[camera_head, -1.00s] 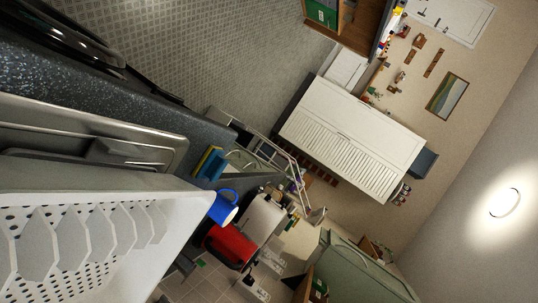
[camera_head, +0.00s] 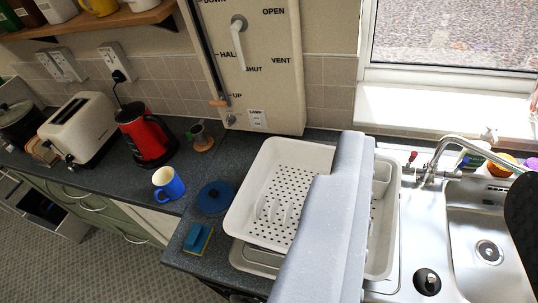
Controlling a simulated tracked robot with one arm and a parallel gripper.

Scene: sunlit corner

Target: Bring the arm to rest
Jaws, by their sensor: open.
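My gripper does not show in this view. A long pale grey link of my arm (camera_head: 325,225) cuts across the picture in front of the white dish rack (camera_head: 268,165). I cannot tell whether it touches the rack. The rack stands on the dark worktop (camera_head: 185,215) beside the steel sink (camera_head: 478,235) and looks empty where it shows. The camera looks down on the worktop.
A blue-and-white mug (camera_head: 168,186), a round dark blue object (camera_head: 214,197) and a sponge (camera_head: 199,238) sit left of the rack. Behind them are a red kettle (camera_head: 147,137) and a cream toaster (camera_head: 78,130). A tap (camera_head: 445,160) rises behind the sink. Bare floor (camera_head: 110,265) shows lower left.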

